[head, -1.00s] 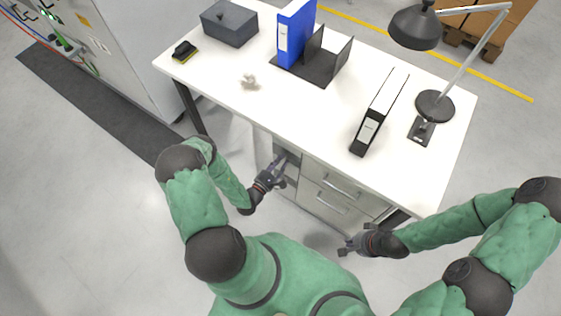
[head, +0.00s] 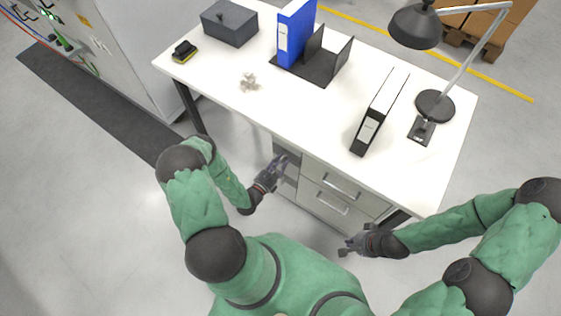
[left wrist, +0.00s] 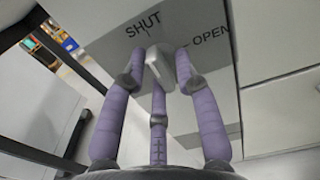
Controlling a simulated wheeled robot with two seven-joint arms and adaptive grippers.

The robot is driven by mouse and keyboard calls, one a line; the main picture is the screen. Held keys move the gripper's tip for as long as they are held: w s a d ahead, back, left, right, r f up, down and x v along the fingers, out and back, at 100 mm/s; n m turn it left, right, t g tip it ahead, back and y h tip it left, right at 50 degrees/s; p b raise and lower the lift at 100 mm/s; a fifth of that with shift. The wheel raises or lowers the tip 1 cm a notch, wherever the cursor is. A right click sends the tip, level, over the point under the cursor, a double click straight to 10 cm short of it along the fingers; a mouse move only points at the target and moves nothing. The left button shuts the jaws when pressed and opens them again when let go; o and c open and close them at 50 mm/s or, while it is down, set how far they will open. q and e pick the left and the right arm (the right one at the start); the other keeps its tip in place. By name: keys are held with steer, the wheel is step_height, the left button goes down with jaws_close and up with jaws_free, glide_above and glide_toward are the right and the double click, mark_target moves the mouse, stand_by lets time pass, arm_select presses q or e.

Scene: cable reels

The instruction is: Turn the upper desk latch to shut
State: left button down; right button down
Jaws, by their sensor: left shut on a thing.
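The upper desk latch (left wrist: 158,65) is a pale metal lever on a grey panel (left wrist: 185,20) printed SHUT and OPEN, in the left wrist view. The lever's upper end points towards the SHUT side. My left gripper (left wrist: 162,72) is shut on the lever, with its purple fingers around it. In the head view my left gripper (head: 277,165) is at the grey panel under the desk edge, left of the drawers; the latch is hidden there. My right gripper (head: 350,244) is in front of the drawers, away from the panel; its finger opening is too small to tell.
The white desk (head: 250,115) holds a blue binder (head: 293,38), a black binder (head: 380,115), a dark box (head: 230,25) and a lamp (head: 435,105). Drawers (head: 332,190) with bar handles stand right of my left gripper.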

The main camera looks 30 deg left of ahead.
arm_select(q)
steer(key=shift+w+a+r, duration=0.15)
steer(key=shift+w+a, duration=0.05)
steer(key=shift+a, duration=0.35)
steer(key=c, duration=1.1)
jaws_free()
steer(key=shift+c, duration=0.2)
steer(key=shift+s+d, duration=0.15)
steer(key=shift+d, duration=0.2)
steer(key=shift+s+f, duration=0.15)
steer(key=shift+f, duration=0.05)
steer(key=s+a, duration=0.1)
steer(key=s, duration=1)
steer(key=shift+s, duration=0.35)
steer(key=shift+d, duration=0.1)
